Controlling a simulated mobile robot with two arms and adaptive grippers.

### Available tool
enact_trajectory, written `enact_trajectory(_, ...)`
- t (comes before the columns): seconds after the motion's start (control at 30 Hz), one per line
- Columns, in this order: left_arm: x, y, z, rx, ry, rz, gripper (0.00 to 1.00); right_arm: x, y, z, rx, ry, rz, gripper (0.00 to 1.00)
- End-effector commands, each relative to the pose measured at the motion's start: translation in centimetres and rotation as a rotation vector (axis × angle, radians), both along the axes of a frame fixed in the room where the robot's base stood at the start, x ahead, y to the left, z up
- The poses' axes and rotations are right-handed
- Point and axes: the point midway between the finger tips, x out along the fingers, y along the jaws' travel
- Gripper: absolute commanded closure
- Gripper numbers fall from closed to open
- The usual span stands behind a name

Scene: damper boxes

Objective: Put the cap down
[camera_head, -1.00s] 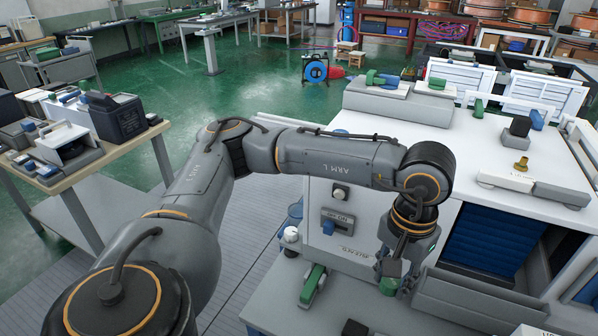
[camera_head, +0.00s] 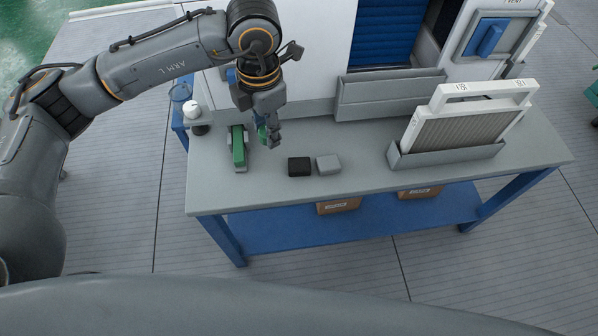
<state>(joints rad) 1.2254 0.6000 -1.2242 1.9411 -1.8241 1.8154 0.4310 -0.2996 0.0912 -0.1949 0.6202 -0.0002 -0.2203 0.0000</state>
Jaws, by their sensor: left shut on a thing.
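My left gripper (camera_head: 270,138) comes down from the arm at the left and hangs over the back left part of the grey bench. It is shut on a small green piece (camera_head: 262,134), which seems to be the cap. The fingers hide much of it, and I cannot tell whether it touches the bench. A green block on a grey base (camera_head: 238,148) stands on the bench just left of the gripper. My right gripper is out of view.
A black block (camera_head: 299,167) and a grey block (camera_head: 328,164) lie on the bench (camera_head: 240,195), right of the gripper. A white-framed filter (camera_head: 462,118) stands in a grey tray at the right. A white knob (camera_head: 193,109) is at the back left. The bench's front strip is clear.

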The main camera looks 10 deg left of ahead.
Motion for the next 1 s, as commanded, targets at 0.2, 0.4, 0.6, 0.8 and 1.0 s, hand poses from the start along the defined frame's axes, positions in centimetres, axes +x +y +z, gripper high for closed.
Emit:
enact_trajectory(0.2, 0.3, -2.1, -3.2, -0.020, -0.006, 0.571, 1.00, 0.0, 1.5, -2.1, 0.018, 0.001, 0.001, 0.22)
enact_trajectory(0.4, 0.4, -4.0, -5.6, -0.036, -0.008, 1.101, 1.00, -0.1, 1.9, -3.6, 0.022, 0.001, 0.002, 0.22)
enact_trajectory(0.6, 0.4, -5.9, -8.0, -0.047, -0.006, 1.633, 1.00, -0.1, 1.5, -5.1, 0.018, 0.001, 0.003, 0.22)
enact_trajectory(0.8, 0.3, -7.3, -9.7, -0.048, -0.005, 2.067, 1.00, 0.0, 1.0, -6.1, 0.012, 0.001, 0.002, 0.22)
enact_trajectory(1.0, 0.2, -7.9, -10.5, -0.047, -0.005, 2.289, 1.00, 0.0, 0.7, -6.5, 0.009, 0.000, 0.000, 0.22)
